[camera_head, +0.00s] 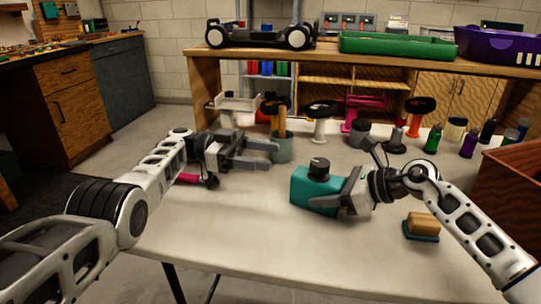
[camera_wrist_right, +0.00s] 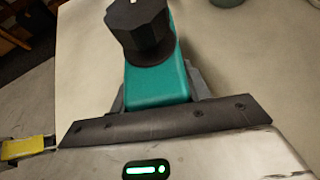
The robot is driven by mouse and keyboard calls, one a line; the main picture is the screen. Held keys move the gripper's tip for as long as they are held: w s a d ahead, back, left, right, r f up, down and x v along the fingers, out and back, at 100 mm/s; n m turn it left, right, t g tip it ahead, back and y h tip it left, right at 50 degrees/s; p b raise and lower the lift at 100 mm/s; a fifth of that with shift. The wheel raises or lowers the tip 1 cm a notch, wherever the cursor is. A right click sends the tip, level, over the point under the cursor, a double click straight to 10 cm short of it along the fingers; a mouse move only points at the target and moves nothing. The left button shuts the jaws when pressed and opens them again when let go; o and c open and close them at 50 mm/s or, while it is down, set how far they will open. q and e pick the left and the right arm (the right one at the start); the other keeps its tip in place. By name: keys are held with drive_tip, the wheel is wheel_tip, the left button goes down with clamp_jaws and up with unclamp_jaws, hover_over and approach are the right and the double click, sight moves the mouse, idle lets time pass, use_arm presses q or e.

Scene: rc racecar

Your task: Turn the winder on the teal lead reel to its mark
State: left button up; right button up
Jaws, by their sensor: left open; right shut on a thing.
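The teal lead reel (camera_head: 312,192) stands on the table at centre, a box-shaped teal body with a black winder knob (camera_head: 319,168) on top. My right gripper (camera_head: 345,192) is shut on the reel's body from the right. The right wrist view shows the teal body (camera_wrist_right: 155,88) between the fingers and the faceted black winder (camera_wrist_right: 138,25) above it, with a small pale spot at the top edge of the picture. I cannot make out a target mark. My left gripper (camera_head: 270,154) is open and empty, behind and left of the reel, apart from the winder.
A grey-green cup (camera_head: 281,147) with a wooden-handled tool stands by my left fingertips. A wooden-backed brush (camera_head: 422,222) lies right of my right gripper. Several stands, bottles and jars line the table's back. The table front is clear.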

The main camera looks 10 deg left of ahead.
drive_tip(key=shift+f, duration=0.2)
drive_tip(key=o, duration=1)
drive_tip(key=shift+r, duration=0.1)
drive_tip(key=shift+d+r, duration=0.15)
drive_tip(key=shift+d, duration=0.15)
drive_tip(key=v, duration=1.1)
drive_tip(key=shift+s+d, duration=0.15)
